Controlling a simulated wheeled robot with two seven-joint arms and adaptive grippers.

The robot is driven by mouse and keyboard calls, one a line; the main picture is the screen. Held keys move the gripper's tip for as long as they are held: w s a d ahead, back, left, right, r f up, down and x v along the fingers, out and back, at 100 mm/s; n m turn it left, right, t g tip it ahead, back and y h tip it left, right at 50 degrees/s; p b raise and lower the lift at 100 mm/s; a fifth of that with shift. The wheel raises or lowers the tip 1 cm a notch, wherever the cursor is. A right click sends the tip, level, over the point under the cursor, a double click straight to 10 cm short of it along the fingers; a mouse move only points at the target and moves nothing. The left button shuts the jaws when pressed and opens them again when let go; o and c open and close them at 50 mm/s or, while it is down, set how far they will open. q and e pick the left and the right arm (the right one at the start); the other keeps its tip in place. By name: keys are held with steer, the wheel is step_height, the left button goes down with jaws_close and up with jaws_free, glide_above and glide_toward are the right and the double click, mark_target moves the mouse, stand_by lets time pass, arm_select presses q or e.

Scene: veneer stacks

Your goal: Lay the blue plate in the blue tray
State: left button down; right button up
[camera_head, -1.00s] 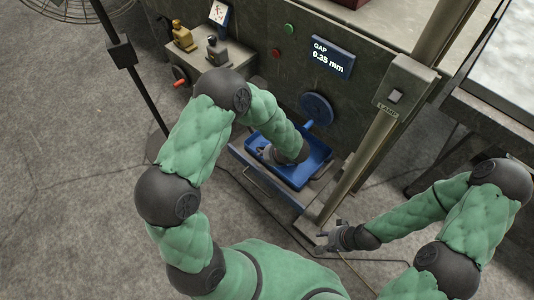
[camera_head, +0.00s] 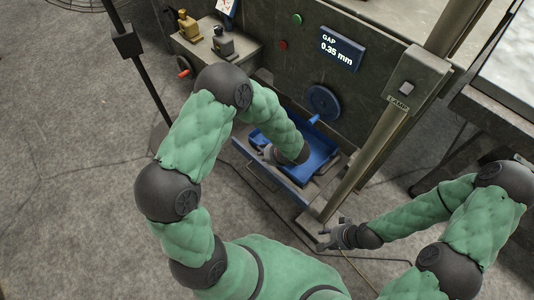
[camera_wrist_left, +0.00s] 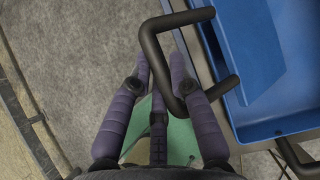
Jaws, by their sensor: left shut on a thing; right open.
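My left gripper (camera_head: 268,153) is over the left part of the blue tray (camera_head: 324,150), partly hidden by its own forearm. In the left wrist view its purple fingers (camera_wrist_left: 166,72) are shut on a dark looped handle (camera_wrist_left: 154,44). The handle meets the edge of a flat blue piece, which appears to be the blue plate (camera_wrist_left: 250,45). The plate lies over or inside the tray (camera_wrist_left: 275,128). Their blues are alike, and I cannot tell whether the plate touches the tray floor. My right gripper (camera_head: 329,237) is open and empty, low, near the post's foot.
The tray sits at the front of a grey machine with a gap display (camera_head: 342,48) and a blue handwheel (camera_head: 323,101). A post (camera_head: 372,150) stands to its right. A small cabinet (camera_head: 215,45) stands at the left. Cables lie on the floor.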

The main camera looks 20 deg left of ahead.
arm_select(q)
steer(key=s+f+b, duration=0.2)
steer(key=shift+a+f, duration=0.3)
stand_by(0.3)
steer(key=c, duration=1.1)
jaws_free()
steer(key=v, duration=1.2)
